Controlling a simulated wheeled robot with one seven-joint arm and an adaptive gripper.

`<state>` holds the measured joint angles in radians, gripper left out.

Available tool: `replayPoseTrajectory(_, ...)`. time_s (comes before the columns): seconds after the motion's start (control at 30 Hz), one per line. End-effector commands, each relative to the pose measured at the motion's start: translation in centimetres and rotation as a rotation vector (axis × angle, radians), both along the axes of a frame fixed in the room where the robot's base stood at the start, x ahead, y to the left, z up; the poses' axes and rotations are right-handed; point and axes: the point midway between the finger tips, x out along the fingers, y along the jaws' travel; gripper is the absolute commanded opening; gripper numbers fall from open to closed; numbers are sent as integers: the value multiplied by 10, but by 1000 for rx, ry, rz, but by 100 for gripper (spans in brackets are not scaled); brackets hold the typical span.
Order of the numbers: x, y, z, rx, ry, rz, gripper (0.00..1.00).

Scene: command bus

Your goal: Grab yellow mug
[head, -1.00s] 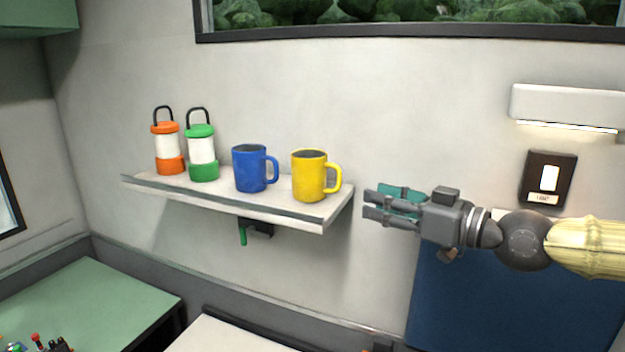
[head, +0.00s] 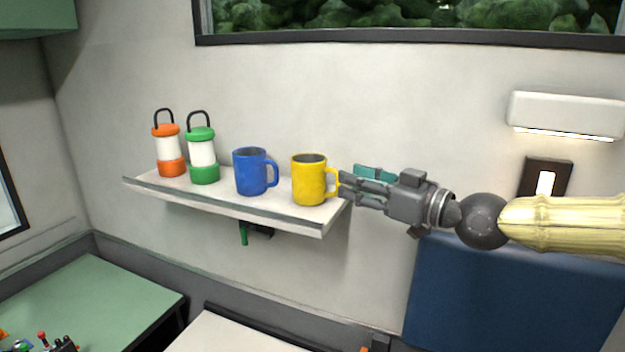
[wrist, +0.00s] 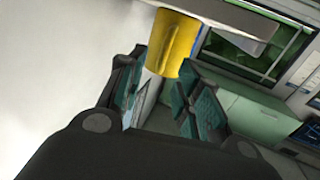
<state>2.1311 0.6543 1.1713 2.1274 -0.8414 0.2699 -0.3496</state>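The yellow mug (head: 309,180) stands upright at the right end of the wall shelf (head: 285,218), its handle pointing right toward my gripper. My gripper (head: 350,188) is just right of the mug, with its fingertips at or very near the handle; I cannot tell if they touch. In the wrist view the yellow mug (wrist: 172,44) is ahead, beyond the spread teal-padded fingers of my gripper (wrist: 160,85). The fingers are apart with nothing seen held between them.
A blue mug (head: 251,172) stands close left of the yellow one. A green lantern (head: 202,155) and an orange lantern (head: 168,150) stand farther left. The wall is close behind the shelf. A light switch (head: 545,182) is on the wall at right.

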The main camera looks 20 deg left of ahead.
Motion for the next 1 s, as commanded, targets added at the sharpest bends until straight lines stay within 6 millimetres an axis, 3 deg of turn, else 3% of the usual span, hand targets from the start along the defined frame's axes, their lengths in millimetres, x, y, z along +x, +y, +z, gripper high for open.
replayPoseTrajectory(0.33, 12, 36, 1, -1, 0, 2, 34)
replayPoseTrajectory(0.73, 14, 43, -1, 0, 0, 1, 34)
replayPoseTrajectory(0.93, 14, 43, -1, 0, 0, 1, 0)
replayPoseTrajectory(1.0, 14, 43, -1, 0, 0, 1, 0)
